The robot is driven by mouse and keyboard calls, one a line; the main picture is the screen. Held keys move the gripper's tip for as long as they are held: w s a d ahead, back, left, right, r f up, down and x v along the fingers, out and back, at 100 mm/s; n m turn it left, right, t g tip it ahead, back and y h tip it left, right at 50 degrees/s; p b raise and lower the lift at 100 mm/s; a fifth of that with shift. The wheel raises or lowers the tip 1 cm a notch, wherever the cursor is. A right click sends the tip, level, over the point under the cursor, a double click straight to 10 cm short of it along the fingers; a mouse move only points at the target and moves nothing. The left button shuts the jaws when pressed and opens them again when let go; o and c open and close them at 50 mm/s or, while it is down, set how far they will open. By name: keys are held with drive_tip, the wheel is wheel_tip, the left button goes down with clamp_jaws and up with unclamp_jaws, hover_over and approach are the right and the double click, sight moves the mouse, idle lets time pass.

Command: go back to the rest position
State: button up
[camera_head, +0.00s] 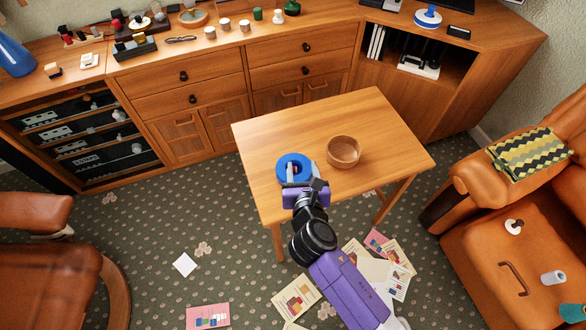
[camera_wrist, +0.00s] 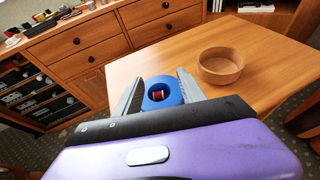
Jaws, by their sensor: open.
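My gripper (camera_head: 303,182) is over the left end of the wooden table (camera_head: 385,122). In the wrist view its two grey fingers (camera_wrist: 158,84) are spread apart with nothing held between them. A blue ring-shaped dish (camera_head: 284,161) lies on the table just beyond the fingertips. The dish (camera_wrist: 159,103) shows between the fingers in the wrist view, with a small red and pale object (camera_wrist: 157,93) inside its opening. My gripper partly covers the dish in the head view. I cannot tell whether the fingers touch it.
A wooden bowl (camera_head: 343,152) stands on the table right of my gripper. A long sideboard (camera_head: 215,88) with small items on top runs behind. An orange armchair (camera_head: 490,255) is at right, another brown seat (camera_head: 45,270) at left. Papers (camera_head: 297,296) lie on the carpet.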

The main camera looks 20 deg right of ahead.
drive_tip(key=shift+v, duration=0.8)
